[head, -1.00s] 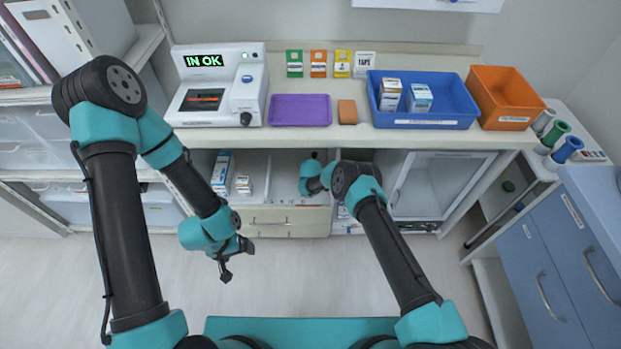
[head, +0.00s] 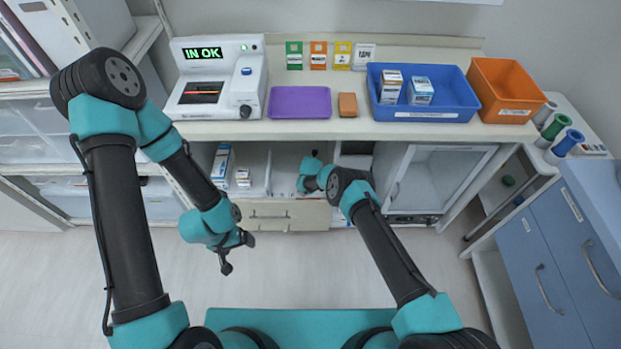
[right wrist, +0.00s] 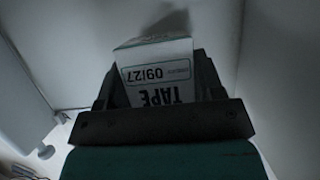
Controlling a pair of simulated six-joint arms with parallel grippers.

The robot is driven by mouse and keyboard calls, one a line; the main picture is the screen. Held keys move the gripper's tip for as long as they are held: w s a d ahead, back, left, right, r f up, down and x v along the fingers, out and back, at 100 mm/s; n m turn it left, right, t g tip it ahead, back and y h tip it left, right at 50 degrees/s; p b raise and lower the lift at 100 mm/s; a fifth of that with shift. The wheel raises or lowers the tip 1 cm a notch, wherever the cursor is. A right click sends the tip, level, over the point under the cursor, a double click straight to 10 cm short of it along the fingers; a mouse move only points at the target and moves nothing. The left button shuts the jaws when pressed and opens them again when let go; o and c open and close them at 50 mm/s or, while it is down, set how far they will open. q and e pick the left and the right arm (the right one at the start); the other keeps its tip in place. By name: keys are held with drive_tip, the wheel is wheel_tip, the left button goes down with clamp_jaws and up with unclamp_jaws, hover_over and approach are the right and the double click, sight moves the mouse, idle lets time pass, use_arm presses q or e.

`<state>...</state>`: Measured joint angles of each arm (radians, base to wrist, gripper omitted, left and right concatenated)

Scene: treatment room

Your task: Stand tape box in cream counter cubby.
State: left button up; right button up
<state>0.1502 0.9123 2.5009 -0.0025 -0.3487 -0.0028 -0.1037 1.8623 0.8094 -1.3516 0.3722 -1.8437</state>
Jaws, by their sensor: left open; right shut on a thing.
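The tape box (right wrist: 158,72) is a white box with dark TAPE and 09/27 lettering. It sits between the fingers of my right gripper (right wrist: 160,95), which is shut on it, in the right wrist view. Pale walls surround it there. I cannot tell whether the box touches the cubby floor. My left gripper (head: 237,254) is open and empty, in front of the counter and above the floor.
A divider separates the cubby from a left bay with white-and-blue boxes (head: 221,161). A glass-door cabinet (head: 440,180) stands right of my right arm. On the counter are a purple tray (head: 300,103), orange block (head: 347,105), blue bin (head: 430,127) and orange bin (head: 505,95).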

drive_tip(key=shift+f, duration=0.55)
drive_tip(key=o, duration=1)
drive_tip(key=shift+o, duration=0.2)
drive_tip(key=shift+r, duration=0.2)
drive_tip(key=shift+s+d+r, duration=0.1)
drive_tip(key=shift+s+r, duration=0.1)
drive_tip(key=shift+r, duration=0.4)
drive_tip(key=shift+s+r, duration=0.35)
drive_tip(key=shift+r, duration=0.2)
drive_tip(key=v, duration=1.4)
drive_tip(key=shift+r, duration=0.25)
drive_tip(key=shift+s, duration=0.1)
